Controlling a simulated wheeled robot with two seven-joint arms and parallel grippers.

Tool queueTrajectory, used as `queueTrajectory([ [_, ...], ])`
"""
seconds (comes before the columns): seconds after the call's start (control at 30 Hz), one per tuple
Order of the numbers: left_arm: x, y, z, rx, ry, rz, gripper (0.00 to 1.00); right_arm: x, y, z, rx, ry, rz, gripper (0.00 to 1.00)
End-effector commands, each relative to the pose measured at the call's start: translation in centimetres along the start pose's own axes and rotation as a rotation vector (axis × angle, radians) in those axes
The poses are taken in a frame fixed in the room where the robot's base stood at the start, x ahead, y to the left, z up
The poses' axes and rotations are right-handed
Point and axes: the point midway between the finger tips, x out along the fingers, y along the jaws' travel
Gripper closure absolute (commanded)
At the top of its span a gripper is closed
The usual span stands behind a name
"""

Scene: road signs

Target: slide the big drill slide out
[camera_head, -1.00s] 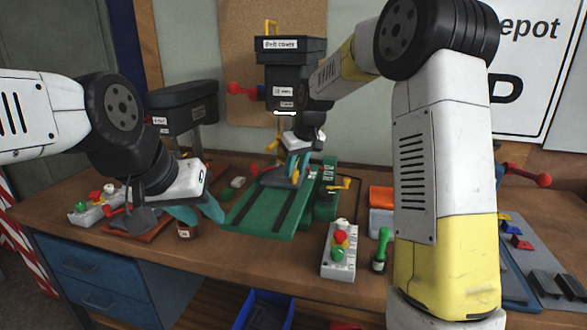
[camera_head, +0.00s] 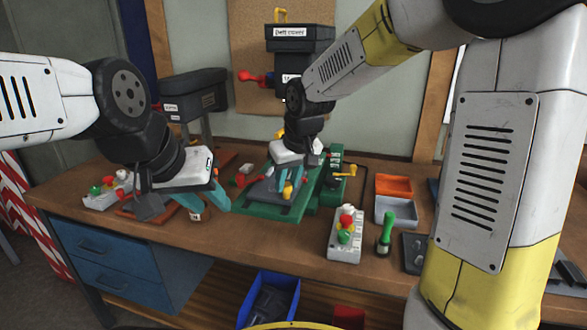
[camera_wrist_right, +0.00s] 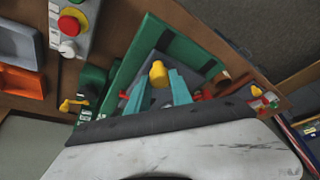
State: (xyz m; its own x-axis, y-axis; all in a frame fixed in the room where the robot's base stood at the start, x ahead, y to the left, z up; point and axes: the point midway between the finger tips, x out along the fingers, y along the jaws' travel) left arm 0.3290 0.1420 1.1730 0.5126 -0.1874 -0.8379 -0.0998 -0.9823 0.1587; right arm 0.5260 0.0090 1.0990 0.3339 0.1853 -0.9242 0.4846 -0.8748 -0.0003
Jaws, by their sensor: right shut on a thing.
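The big drill (camera_head: 300,45), with a belt cover on top, stands on a green base (camera_head: 252,213) at the back middle of the bench. Its dark grey slide (camera_head: 262,190) lies on the green base near its front end and carries a yellow knob (camera_head: 287,191). My right gripper (camera_head: 288,178) has its teal fingers shut on the yellow knob, which also shows between the fingertips in the right wrist view (camera_wrist_right: 158,73). The fingers hide part of the slide. My left gripper (camera_head: 208,207) is open and empty, left of the green base.
A smaller drill (camera_head: 190,95) stands at the back left. A button box (camera_head: 345,235), a green-handled tool (camera_head: 386,232) and orange and grey trays (camera_head: 394,185) lie to the right of the green base. A blue bin (camera_head: 268,300) is below the bench front.

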Motion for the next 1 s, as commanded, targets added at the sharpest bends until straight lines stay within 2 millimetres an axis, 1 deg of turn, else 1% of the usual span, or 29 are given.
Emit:
queueTrajectory([
  [0.1, 0.0, 0.0, 0.0, 0.0, 0.0, 0.0, 0.64, -0.6, -1.2, 1.1, -0.001, 0.003, 0.001, 1.0],
  [0.2, 0.0, 0.0, 0.0, 0.0, 0.0, 0.0, 0.64, -0.8, -1.8, 1.6, -0.001, 0.002, 0.0, 1.0],
  [0.63, 0.0, 0.0, 0.0, 0.0, 0.0, 0.0, 0.64, -0.9, -2.4, 2.1, -0.001, -0.002, -0.001, 1.0],
  [0.67, 0.0, 0.0, 0.0, 0.0, 0.0, 0.0, 0.64, -0.9, -2.4, 2.1, -0.001, -0.002, -0.002, 0.7],
  [0.73, 0.0, 0.0, 0.0, 0.0, 0.0, 0.0, 0.64, -0.9, -2.4, 2.1, -0.001, -0.002, -0.002, 0.56],
  [0.77, 0.0, 0.0, 0.0, 0.0, 0.0, 0.0, 0.64, -0.9, -2.4, 2.1, -0.001, -0.002, -0.002, 0.52],
  [1.0, 0.0, 0.0, 0.0, 0.0, 0.0, 0.0, 0.64, -0.9, -2.2, 2.0, 0.0, 0.0, 0.0, 0.52],
])
